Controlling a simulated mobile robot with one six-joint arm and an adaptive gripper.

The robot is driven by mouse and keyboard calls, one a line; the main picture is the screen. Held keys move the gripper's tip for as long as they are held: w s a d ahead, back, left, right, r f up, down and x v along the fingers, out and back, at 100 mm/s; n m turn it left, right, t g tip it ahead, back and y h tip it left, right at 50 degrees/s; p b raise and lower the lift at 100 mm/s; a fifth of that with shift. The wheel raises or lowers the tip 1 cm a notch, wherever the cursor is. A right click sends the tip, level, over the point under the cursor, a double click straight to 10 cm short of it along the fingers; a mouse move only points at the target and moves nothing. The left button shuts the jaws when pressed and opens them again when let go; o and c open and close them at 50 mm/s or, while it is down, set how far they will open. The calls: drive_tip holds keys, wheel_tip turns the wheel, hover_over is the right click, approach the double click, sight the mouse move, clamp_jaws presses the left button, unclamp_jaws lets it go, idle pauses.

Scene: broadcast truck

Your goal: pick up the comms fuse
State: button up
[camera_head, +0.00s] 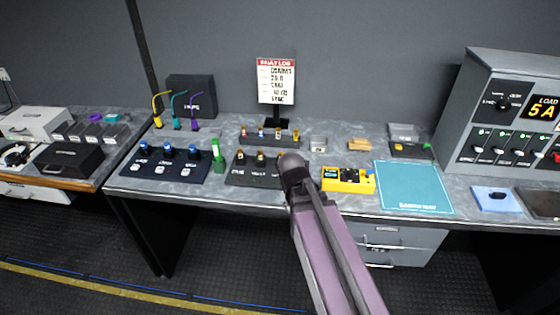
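I cannot tell which piece is the comms fuse. Several small fuse-like pieces with coloured bands stand in a dark rack (270,141) at the back middle of the bench, below the sign. A dark block (240,177) in front of it holds small pieces with light tops; my arm hides its right part. My purple arm reaches up from the bottom and ends in a dark round joint just right of this block. No gripper fingers show, so I cannot see whether they hold anything.
A sign (276,80) stands behind the rack. A green tool (217,153) and a panel with blue knobs (166,165) are to the left. A yellow meter (347,180), a teal mat (412,187) and a grey load cabinet (508,115) are to the right. The mat is clear.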

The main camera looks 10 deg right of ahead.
drive_tip(key=w+a+m+t+h, duration=0.1)
drive_tip(key=w, duration=0.2)
drive_tip(key=w+a+r+m+t+h+b, duration=0.1)
drive_tip(key=w+m+h, duration=0.1)
drive_tip(key=w, duration=0.2)
drive_tip(key=w+m+h, duration=0.1)
drive_tip(key=w, duration=0.2)
drive_tip(key=shift+w+a+r+m+t+h+b, duration=0.25)
drive_tip(key=shift+w+a+m+t+h+b, duration=0.05)
drive_tip(key=shift+w+a+m+t, duration=0.1)
drive_tip(key=w+a+r+m+t+h+b, duration=0.1)
drive_tip(key=w+a+r+m+t+h, duration=0.2)
drive_tip(key=w, duration=0.5)
drive_tip(key=a+r+t, duration=0.1)
drive_tip(key=a+r, duration=0.1)
drive_tip(key=a, duration=0.1)
drive_tip(key=shift+w+a+m, duration=0.15)
drive_tip(key=shift+a+m, duration=0.25)
drive_tip(key=shift+f, duration=0.1)
drive_tip(key=b+x, duration=0.4)
drive_tip(key=x, duration=0.3)
drive_tip(key=shift+x, duration=0.8)
drive_tip(key=shift+d, duration=0.1)
drive_tip(key=shift+d, duration=0.1)
